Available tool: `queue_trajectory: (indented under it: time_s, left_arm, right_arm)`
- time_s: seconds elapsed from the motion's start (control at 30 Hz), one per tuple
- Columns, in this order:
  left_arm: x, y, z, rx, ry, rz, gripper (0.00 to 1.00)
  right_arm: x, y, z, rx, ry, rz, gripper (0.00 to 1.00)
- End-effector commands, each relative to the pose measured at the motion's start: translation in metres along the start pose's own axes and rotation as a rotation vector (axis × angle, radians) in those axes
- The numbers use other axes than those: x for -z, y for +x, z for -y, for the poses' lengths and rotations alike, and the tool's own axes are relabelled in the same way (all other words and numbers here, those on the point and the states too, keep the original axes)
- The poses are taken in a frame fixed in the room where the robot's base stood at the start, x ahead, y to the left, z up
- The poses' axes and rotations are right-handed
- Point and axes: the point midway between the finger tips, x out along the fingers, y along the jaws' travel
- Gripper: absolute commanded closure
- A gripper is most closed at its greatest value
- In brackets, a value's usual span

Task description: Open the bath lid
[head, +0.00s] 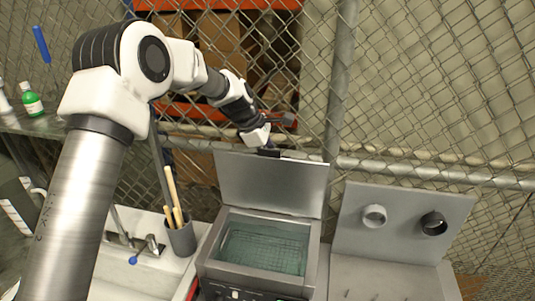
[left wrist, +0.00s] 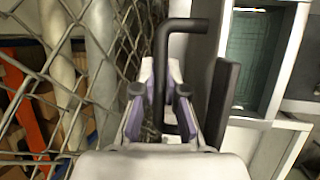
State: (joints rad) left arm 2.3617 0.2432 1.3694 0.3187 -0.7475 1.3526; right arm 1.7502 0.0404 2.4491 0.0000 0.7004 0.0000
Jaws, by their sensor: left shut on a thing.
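The bath (head: 210,265) is a grey metal tank with clear greenish liquid and a mesh basket inside. Its grey lid (head: 272,185) stands raised, nearly upright, at the back edge, and the tank's top is uncovered. My left gripper (head: 267,147) is at the lid's top edge, reaching from behind. In the left wrist view, my left gripper (left wrist: 160,92) has its purple-padded fingers around the black bar handle (left wrist: 165,45) and is shut on it. The tank's opening (left wrist: 252,65) shows at the right there. My right gripper is in neither view.
A chain-link fence (head: 430,90) with a horizontal rail runs close behind the lid. A sink and a grey cup (head: 182,240) of tools stand left of the bath.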

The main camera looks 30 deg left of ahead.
Motion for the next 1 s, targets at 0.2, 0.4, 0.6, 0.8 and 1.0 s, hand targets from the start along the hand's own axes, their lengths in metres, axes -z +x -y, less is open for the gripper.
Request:
queue_trajectory:
  time_s: [0.2, 0.4, 0.6, 0.8, 1.0]
  left_arm:
    - [0.0022, 0.0052, -0.0031, 0.066, -0.027, -0.003, 1.00]
    - [0.0022, 0.0043, -0.0047, 0.080, -0.033, -0.004, 1.00]
    - [0.0022, 0.0042, -0.0047, 0.080, -0.033, -0.004, 1.00]
    - [0.0023, 0.0043, -0.0046, 0.080, -0.033, -0.004, 0.78]
    - [0.0025, 0.0045, -0.0043, 0.080, -0.033, -0.004, 0.78]
  right_arm:
    - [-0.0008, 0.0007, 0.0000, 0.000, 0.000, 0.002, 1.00]
    - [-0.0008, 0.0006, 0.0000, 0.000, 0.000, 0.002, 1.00]
    - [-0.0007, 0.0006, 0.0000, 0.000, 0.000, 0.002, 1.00]
    - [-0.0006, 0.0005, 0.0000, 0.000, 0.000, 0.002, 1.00]
    - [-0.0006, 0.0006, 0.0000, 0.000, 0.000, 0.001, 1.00]
